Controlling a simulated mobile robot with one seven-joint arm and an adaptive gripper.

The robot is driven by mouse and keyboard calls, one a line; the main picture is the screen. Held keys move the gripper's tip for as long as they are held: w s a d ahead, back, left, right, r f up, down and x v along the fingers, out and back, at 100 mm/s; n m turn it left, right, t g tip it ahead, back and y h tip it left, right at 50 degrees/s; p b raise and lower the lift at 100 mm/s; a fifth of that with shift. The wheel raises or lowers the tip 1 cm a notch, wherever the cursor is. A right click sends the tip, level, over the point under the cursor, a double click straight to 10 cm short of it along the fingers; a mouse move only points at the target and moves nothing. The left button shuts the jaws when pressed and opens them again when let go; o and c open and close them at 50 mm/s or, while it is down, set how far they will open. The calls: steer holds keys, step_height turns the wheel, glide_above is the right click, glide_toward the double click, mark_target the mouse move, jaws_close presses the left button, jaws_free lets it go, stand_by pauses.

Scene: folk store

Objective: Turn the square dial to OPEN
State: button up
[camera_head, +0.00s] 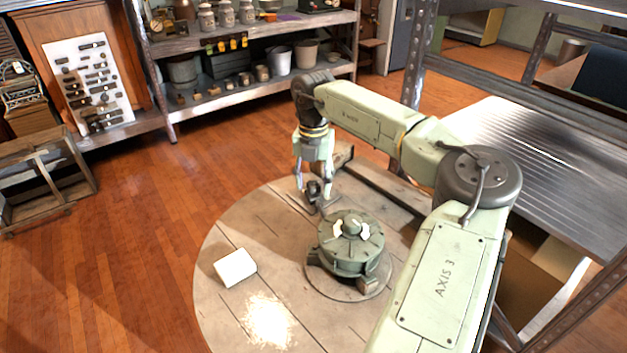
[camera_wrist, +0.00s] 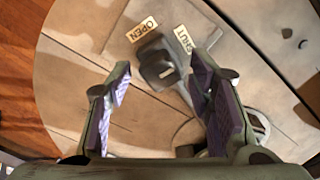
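The square dial (camera_wrist: 157,66) is a dark grey knob on a grey base on the round wooden tabletop. In the wrist view it is ahead of and between my fingers. Beyond it lie two cream labels, OPEN (camera_wrist: 142,28) at its upper left and SHUT (camera_wrist: 184,40) at its upper right. I cannot tell for sure which label the dial points at. My gripper (camera_wrist: 159,82) is open, its purple-padded fingers apart with nothing between the pads. In the head view my gripper (camera_head: 314,178) points down just above the small dark dial (camera_head: 315,194); contact is not clear.
A round green device (camera_head: 350,252) stands on the tabletop (camera_head: 217,235) nearer the head camera. A white block (camera_head: 235,267) lies to its left. A metal-framed bench (camera_head: 560,150) is at the right. Shelves with pots (camera_head: 280,60) stand behind. The tabletop's left side is mostly clear.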

jaws_close()
stand_by(0.4)
steer(key=shift+n, duration=0.4)
steer(key=n, duration=0.4)
steer(key=n+p, duration=0.1)
steer(key=n, duration=0.3)
steer(key=shift+r, duration=0.1)
steer(key=n, duration=0.5)
steer(key=shift+p, duration=0.3)
steer(key=shift+w+n, duration=0.1)
steer(key=shift+n, duration=1.9)
